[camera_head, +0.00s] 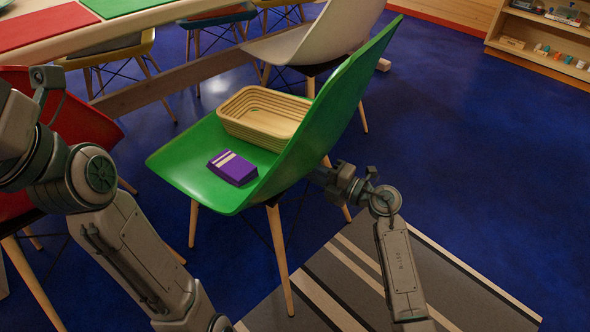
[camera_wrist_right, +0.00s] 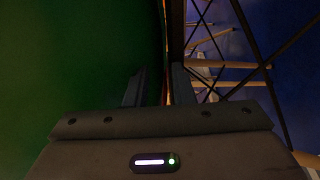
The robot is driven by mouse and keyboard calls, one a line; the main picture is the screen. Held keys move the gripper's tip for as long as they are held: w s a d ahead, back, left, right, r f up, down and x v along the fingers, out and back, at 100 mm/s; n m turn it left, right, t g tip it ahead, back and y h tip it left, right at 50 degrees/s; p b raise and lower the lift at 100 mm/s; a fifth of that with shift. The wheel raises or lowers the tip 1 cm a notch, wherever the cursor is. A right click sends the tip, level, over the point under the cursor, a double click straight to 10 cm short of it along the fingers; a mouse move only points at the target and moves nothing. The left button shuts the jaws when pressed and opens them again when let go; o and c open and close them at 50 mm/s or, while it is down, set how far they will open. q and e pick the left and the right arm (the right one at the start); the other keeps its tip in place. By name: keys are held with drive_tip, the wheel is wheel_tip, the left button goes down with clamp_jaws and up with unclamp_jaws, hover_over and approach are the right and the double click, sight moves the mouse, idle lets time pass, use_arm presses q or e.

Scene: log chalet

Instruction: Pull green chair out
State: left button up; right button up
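The green chair (camera_head: 185,165) stands on wooden legs in the middle of the head view, its seat to the left and its back on the right. A tan ribbed basket (camera_head: 262,130) and a purple box with pale stripes (camera_head: 232,168) rest on the seat. My right gripper (camera_wrist_right: 157,74) is at the lower outer side of the chair's back; the back hides its tips in the head view. In the right wrist view its fingers are apart, with the green shell (camera_wrist_right: 75,60) filling the left side and its edge near the gap. My left gripper is outside the head view.
A table (camera_head: 165,13) with red and green mats is at the upper left. A white chair (camera_head: 315,35) stands close behind the green one, a red chair (camera_head: 75,115) to its left. A striped rug (camera_head: 335,285) lies in front. Blue floor (camera_head: 465,140) is clear to the right.

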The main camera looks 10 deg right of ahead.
drive_tip(key=o, duration=0.4)
drive_tip(key=shift+r, duration=0.1)
drive_tip(key=shift+o, duration=0.2)
drive_tip(key=p+v, duration=0.3)
drive_tip(key=v, duration=0.9)
drive_tip(key=shift+s, duration=0.1)
